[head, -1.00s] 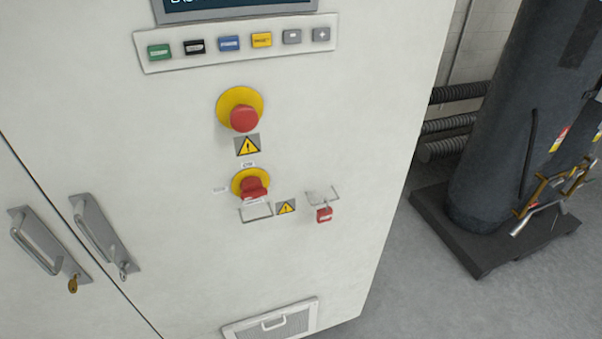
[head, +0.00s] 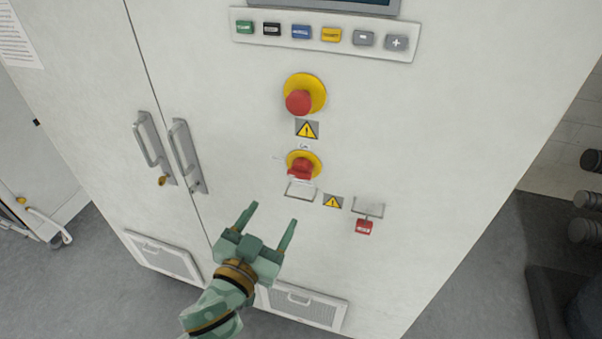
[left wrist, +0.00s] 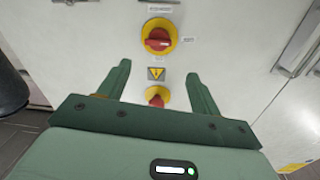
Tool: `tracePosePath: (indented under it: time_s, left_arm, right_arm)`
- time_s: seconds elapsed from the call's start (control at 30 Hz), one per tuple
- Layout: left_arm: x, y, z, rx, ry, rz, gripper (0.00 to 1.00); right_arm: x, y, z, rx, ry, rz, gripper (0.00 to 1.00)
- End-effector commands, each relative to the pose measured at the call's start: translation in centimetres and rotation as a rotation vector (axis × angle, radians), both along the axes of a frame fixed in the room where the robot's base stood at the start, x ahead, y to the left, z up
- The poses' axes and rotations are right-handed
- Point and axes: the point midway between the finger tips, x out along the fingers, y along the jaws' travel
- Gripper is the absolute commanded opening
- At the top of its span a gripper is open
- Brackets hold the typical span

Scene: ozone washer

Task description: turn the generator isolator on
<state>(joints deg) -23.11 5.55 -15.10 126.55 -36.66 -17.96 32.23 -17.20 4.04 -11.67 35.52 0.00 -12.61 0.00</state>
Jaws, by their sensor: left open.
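The generator isolator (head: 301,170) is a red rotary handle on a yellow round plate on the white cabinet front. Its handle looks roughly sideways; a small label is above it and another to its left, too small to read. In the left wrist view, which looks upside down, the isolator (left wrist: 158,41) is near the top, beyond the fingers. My left gripper (head: 272,214) is open and empty, below and left of the isolator in the head view and apart from it. My right gripper is not in view.
A red mushroom button (head: 299,102) on a yellow plate sits above the isolator, with a warning sign (head: 307,129) between. A red padlock (head: 364,227) hangs at the lower right. Door handles (head: 186,155) stick out at left. A button row (head: 316,34) is above.

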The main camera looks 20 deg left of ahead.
Motion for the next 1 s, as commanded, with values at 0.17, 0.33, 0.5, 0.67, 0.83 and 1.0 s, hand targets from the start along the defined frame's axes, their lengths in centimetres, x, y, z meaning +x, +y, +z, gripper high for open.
tracePosePath:
  time_s: [0.17,0.33,0.5,0.67,0.83,1.0]
  left_arm:
    - [4.5,-0.5,0.3,0.002,-0.004,0.000,0.64]
    - [8.8,-0.9,0.3,0.002,-0.002,0.000,0.64]
    - [11.9,-1.2,0.1,0.001,0.000,0.000,0.64]
    - [13.5,-1.4,0.0,0.000,0.000,0.000,0.64]
    - [13.9,-1.5,0.0,0.001,0.001,0.000,0.64]
    - [13.8,-1.4,0.0,0.000,0.001,0.000,0.61]
  right_arm:
    - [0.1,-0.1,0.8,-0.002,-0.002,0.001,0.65]
    - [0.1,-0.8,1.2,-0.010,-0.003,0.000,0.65]
    - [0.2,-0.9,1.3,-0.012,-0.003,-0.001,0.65]
    - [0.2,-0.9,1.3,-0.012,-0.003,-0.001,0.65]
    - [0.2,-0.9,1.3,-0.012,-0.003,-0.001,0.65]
    - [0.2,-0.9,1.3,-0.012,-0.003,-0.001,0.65]
